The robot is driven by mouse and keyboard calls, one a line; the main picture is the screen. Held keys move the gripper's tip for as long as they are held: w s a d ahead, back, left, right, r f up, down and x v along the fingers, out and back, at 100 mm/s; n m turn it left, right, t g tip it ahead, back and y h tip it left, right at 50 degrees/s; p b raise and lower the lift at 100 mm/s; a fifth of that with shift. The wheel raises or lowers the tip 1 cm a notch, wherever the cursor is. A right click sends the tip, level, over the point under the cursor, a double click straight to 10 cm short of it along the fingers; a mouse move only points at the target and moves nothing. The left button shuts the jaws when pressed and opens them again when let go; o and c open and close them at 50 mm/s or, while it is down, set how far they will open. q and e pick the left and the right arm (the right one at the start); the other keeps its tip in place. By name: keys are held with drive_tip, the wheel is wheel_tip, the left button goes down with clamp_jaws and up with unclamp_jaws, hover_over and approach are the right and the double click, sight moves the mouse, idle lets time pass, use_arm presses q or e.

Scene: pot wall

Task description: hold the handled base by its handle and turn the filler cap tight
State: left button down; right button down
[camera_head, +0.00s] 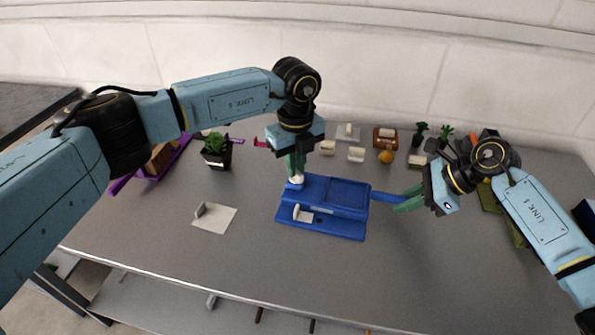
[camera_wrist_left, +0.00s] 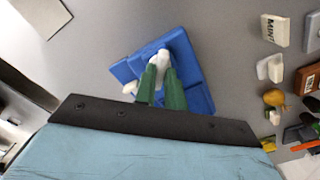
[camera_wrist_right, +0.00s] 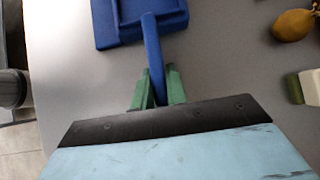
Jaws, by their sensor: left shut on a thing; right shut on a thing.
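The handled base (camera_head: 345,196) is a blue slab lying on the grey table, with its bar handle (camera_head: 385,197) sticking out to the right. My right gripper (camera_head: 405,203) is shut on that handle; the right wrist view shows the handle (camera_wrist_right: 151,45) between the green fingers (camera_wrist_right: 157,88). The filler cap (camera_head: 295,182) is a small white piece at the base's back left corner. My left gripper (camera_head: 296,170) points down from above and is shut on it. In the left wrist view the white cap (camera_wrist_left: 161,60) shows between the green fingertips, partly hidden.
A second white knob (camera_head: 303,214) stands on the base's front part. A pale plate with an upright piece (camera_head: 214,216) lies to the left. A potted plant (camera_head: 216,150), small boxes (camera_head: 356,154) and a round orange-brown item (camera_head: 386,157) stand behind. The table front is clear.

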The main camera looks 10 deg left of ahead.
use_arm(q)
drive_tip(key=shift+m, duration=0.3)
drive_tip(key=m, duration=0.4)
drive_tip(key=shift+d, duration=0.1)
drive_tip(key=shift+m, duration=0.3)
drive_tip(key=shift+s, duration=0.1)
drive_tip(key=m, duration=0.4)
drive_tip(key=shift+m, duration=0.3)
drive_tip(key=c, duration=1.6)
unclamp_jaws()
drive_tip(key=shift+d, duration=0.1)
drive_tip(key=shift+c, duration=0.2)
